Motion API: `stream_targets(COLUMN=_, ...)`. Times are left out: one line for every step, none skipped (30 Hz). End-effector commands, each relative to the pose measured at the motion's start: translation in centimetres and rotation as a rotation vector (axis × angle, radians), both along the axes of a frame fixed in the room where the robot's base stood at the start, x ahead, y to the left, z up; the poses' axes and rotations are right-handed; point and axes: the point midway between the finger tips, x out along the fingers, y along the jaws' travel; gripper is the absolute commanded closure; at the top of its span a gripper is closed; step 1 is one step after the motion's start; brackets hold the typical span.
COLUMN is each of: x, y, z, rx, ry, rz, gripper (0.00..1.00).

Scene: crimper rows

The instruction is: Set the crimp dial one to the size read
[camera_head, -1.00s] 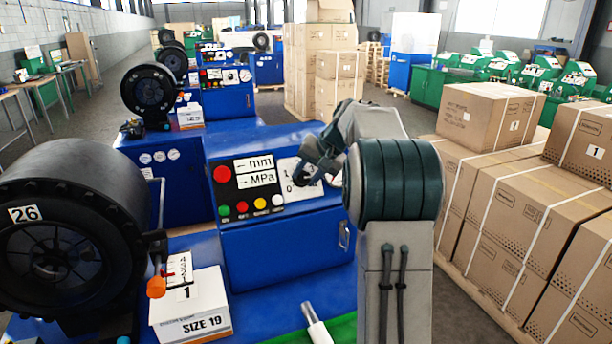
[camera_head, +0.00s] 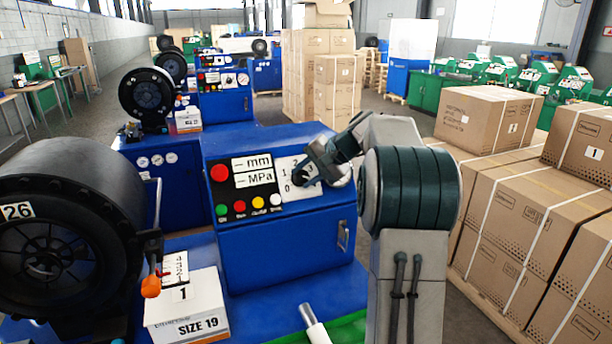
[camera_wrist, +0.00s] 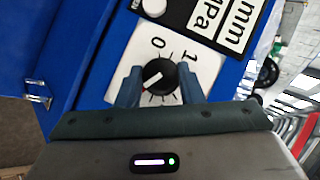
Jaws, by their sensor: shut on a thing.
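The crimp dial is a black round knob (camera_wrist: 159,78) with a white pointer mark, on a white plate (camera_wrist: 123,66) marked 0 and 1. In the wrist view the mark lies toward the lower left of the knob, away from both digits. My gripper (camera_wrist: 161,86) has a finger on each side of the knob and is shut on it. In the head view my gripper (camera_head: 305,178) reaches the dial plate (camera_head: 284,163) and hides much of the knob. A white box (camera_head: 187,308) at front left reads SIZE 19, with a 1 on it.
The blue control cabinet (camera_head: 285,247) has blank mm and MPa displays, a red button (camera_head: 219,173) and coloured buttons. A black crimper head (camera_head: 70,215) marked 26 stands at left. Stacked cartons (camera_head: 530,220) stand at right. More machines stand behind.

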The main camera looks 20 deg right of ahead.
Motion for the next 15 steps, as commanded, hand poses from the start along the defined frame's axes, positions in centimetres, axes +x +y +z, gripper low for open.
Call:
stream_targets(x=0.01, y=-0.01, z=-0.01, rx=0.001, ry=0.001, rz=-0.001, gripper=0.89)
stream_targets(x=0.01, y=-0.01, z=-0.01, rx=0.001, ry=0.001, rz=-0.001, gripper=0.89)
stream_targets(x=0.01, y=-0.01, z=-0.01, rx=0.001, ry=0.001, rz=-0.001, gripper=0.89)
stream_targets(x=0.01, y=-0.01, z=-0.01, rx=0.001, ry=0.001, rz=-0.001, gripper=0.89)
stream_targets(x=0.01, y=-0.01, z=-0.01, rx=0.001, ry=0.001, rz=-0.001, gripper=0.89)
stream_targets(x=0.00, y=-0.01, z=-0.01, rx=0.001, ry=0.001, rz=-0.001, gripper=0.89)
stream_targets(x=0.01, y=-0.01, z=-0.01, rx=0.001, ry=0.001, rz=-0.001, gripper=0.58)
stream_targets(x=0.00, y=-0.01, z=-0.01, rx=0.001, ry=0.001, rz=-0.001, gripper=0.49)
stream_targets(x=0.00, y=-0.01, z=-0.01, rx=0.001, ry=0.000, rz=-0.001, gripper=0.44)
stream_targets(x=0.00, y=-0.01, z=-0.01, rx=0.001, ry=0.000, rz=-0.001, gripper=0.44)
stream_targets(x=0.00, y=-0.01, z=-0.01, rx=0.001, ry=0.000, rz=-0.001, gripper=0.44)
stream_targets(x=0.00, y=-0.01, z=-0.01, rx=0.001, ry=0.000, rz=-0.001, gripper=0.44)
stream_targets(x=0.00, y=-0.01, z=-0.01, rx=0.001, ry=0.000, rz=-0.001, gripper=0.44)
stream_targets(x=0.00, y=-0.01, z=-0.01, rx=0.001, ry=0.000, rz=-0.001, gripper=0.44)
stream_targets(x=0.00, y=0.00, z=-0.01, rx=-0.001, ry=0.001, rz=0.000, gripper=0.44)
